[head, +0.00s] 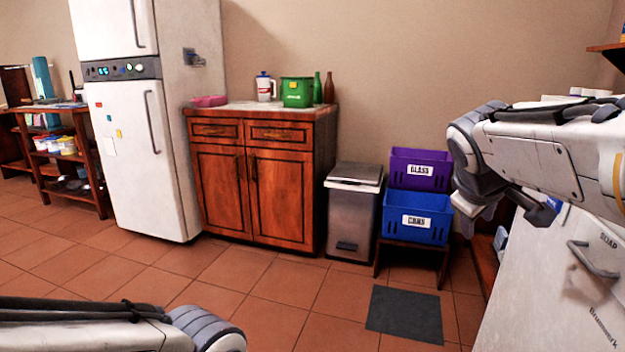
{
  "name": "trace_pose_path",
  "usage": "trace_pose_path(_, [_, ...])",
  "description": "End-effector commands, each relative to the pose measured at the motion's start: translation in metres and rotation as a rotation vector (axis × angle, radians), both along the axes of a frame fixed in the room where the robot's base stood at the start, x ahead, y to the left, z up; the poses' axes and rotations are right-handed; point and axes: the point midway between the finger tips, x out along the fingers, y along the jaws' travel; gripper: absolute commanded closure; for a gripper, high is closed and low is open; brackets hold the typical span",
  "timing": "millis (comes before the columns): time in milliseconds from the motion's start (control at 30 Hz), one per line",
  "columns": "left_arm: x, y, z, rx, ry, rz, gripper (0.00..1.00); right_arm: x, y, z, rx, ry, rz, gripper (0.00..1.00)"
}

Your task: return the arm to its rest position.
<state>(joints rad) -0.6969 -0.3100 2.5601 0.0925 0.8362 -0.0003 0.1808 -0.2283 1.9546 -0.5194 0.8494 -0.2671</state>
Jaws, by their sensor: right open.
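My right arm comes in from the right edge and bends at a grey joint. My right gripper (541,212) is small and partly hidden below the arm link, in front of the white appliance at the right. It is open, and I see nothing held in it. My left arm shows only as a link and a rounded grey joint at the bottom left. My left gripper is out of the picture.
A white appliance (545,275) with a handle stands close at the right. A purple bin (420,160) sits above a blue bin (409,230) on a low stand, beside a grey trash can (352,220). A wooden cabinet (250,190) and white fridge (145,165) stand left. The tiled floor is mostly clear.

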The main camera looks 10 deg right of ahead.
Motion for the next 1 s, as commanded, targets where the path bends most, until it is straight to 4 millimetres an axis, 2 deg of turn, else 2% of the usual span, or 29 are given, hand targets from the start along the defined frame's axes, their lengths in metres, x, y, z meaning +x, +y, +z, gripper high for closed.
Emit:
trace_pose_path(33, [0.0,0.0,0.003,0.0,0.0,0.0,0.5,0.0,0.038,-0.019,0.062,0.029,0.059,0.54])
trace_pose_path(133, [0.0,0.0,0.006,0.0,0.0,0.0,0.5,-0.013,0.104,-0.058,0.182,0.094,0.141,0.54])
trace_pose_path(200, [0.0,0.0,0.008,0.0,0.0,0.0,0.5,-0.031,0.147,-0.083,0.258,0.154,0.193,0.54])
trace_pose_path(300, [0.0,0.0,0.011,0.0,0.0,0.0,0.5,-0.065,0.198,-0.114,0.348,0.244,0.25,0.54])
trace_pose_path(400, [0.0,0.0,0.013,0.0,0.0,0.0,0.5,-0.101,0.234,-0.137,0.411,0.33,0.286,0.54])
trace_pose_path(600, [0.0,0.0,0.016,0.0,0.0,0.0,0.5,-0.17,0.273,-0.17,0.481,0.483,0.325,0.54])
trace_pose_path(767, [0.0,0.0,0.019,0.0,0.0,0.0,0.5,-0.223,0.288,-0.189,0.506,0.598,0.337,0.54])
trace_pose_path(800, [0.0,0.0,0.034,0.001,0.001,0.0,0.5,-0.22,0.289,-0.172,0.511,0.59,0.331,0.54])
trace_pose_path(1000, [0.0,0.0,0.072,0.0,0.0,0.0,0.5,-0.217,0.288,-0.134,0.509,0.587,0.33,0.54])
